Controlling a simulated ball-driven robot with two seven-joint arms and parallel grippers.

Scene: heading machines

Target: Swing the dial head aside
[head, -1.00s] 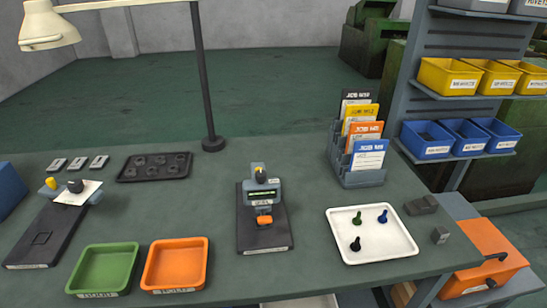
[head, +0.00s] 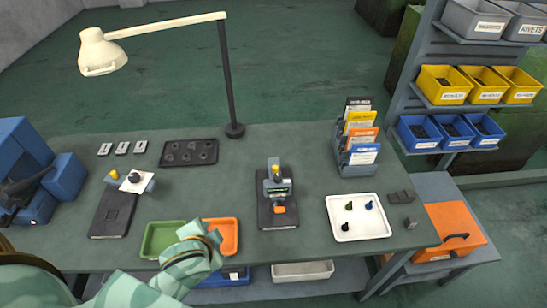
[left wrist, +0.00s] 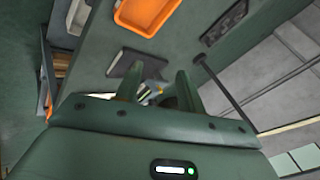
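Which part is the dial head is too small to tell for sure. My left arm comes in from the lower left of the head view, over the green and orange trays; its fingertips cannot be made out there. In the left wrist view my left gripper (left wrist: 156,88) is open, fingers apart and pointing towards the gauge, partly seen between them. My right gripper is not in view.
A green tray (head: 149,240) and orange tray (head: 231,235) lie left of the gauge. A white tray (head: 340,231) with several small pieces lies right. Another fixture (head: 112,215) stands left; a lamp pole (head: 229,85) and card rack (head: 356,170) stand behind.

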